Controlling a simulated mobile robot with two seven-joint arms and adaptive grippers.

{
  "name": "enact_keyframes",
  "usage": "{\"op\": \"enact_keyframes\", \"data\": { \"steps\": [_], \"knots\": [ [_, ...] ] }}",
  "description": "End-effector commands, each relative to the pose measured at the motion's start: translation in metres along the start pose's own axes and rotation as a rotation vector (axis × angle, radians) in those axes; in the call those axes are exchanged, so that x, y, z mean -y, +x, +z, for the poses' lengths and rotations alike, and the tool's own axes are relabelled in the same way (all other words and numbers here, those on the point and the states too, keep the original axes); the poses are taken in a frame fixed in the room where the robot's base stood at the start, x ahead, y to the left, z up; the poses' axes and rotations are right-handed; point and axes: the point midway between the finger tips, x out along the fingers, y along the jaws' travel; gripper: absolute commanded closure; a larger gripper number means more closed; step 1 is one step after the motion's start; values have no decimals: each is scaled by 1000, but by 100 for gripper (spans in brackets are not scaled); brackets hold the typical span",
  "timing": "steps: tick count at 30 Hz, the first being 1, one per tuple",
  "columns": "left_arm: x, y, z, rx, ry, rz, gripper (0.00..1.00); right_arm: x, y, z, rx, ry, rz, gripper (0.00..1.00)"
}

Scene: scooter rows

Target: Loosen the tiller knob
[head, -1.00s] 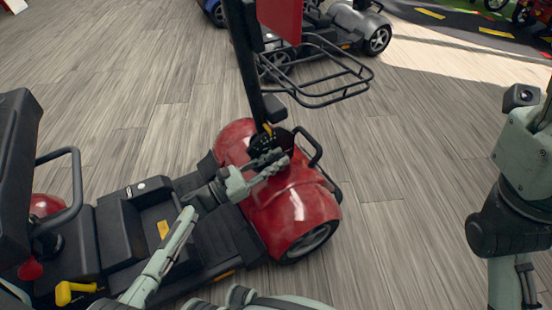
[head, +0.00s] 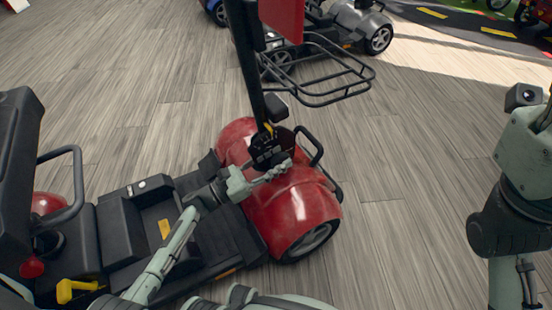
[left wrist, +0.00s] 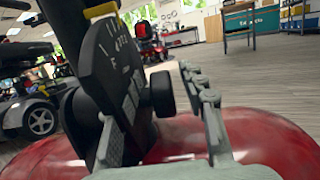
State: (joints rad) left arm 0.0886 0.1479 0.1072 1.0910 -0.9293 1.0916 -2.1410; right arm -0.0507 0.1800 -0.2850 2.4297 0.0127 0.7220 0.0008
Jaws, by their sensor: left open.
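The black tiller (head: 250,75) of the red scooter rises from a slotted black quadrant plate (head: 268,150) at its foot. In the left wrist view the plate (left wrist: 115,62) has white marks. A round black knob (left wrist: 162,93) stands out from the plate's right side. My left gripper (head: 275,170) is open, low beside the plate. In the wrist view its fingers (left wrist: 155,110) are spread, one near the plate and one to the right of the knob. The knob lies between them; I cannot tell if either touches it. In the head view I cannot make out the knob. My right gripper is out of view.
A black wire basket (head: 325,85) hangs from the tiller. A black seat with a looped armrest (head: 72,190) and a yellow lever (head: 75,289) are at left. The wood floor (head: 400,160) at right is clear.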

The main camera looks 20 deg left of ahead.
Motion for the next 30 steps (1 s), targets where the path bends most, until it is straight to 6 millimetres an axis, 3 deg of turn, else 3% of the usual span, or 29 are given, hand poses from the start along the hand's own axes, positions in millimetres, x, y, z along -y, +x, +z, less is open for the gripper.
{"op": "enact_keyframes", "data": {
  "steps": [5, 18, 23, 30],
  "knots": [
    [0, -18, -1, -3, 1, 1, 59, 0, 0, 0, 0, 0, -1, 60],
    [0, -104, -1, -3, 0, 1, 59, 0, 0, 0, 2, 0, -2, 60],
    [0, -118, 0, -1, 0, 0, 59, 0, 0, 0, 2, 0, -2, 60],
    [0, -120, 0, 0, 0, 1, 59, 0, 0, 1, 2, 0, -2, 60]
  ]
}}
